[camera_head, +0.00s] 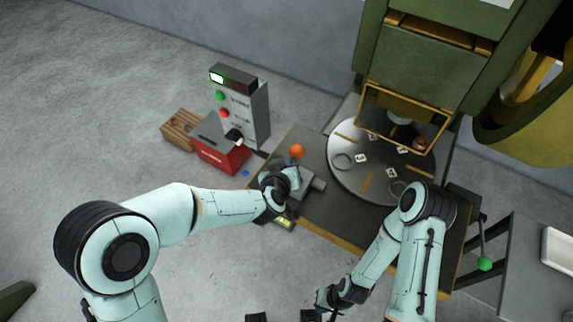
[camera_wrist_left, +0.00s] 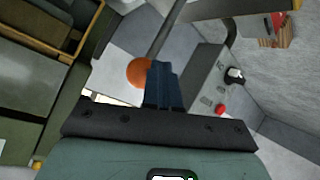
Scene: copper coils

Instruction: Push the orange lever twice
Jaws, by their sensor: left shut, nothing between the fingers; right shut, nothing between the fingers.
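The orange lever shows as a round orange knob (camera_head: 297,151) near the left edge of the machine table. In the left wrist view the knob (camera_wrist_left: 138,73) is just left of my fingertips, partly covered by them, with a dark rod running beyond. My left gripper (camera_head: 292,177) is shut and empty, close beside the knob. Its fingers (camera_wrist_left: 163,75) are together in the left wrist view. I cannot tell whether they touch the knob. My right gripper (camera_head: 323,299) is low in the head view, shut and empty, far from the lever.
A round grey turntable (camera_head: 342,178) with small white pieces sits under the green press (camera_head: 425,60). A grey control box (camera_head: 255,108) with buttons, a red box (camera_head: 220,155) and a wooden crate (camera_head: 180,128) stand to the left. A green-knobbed lever (camera_head: 485,264) is at right.

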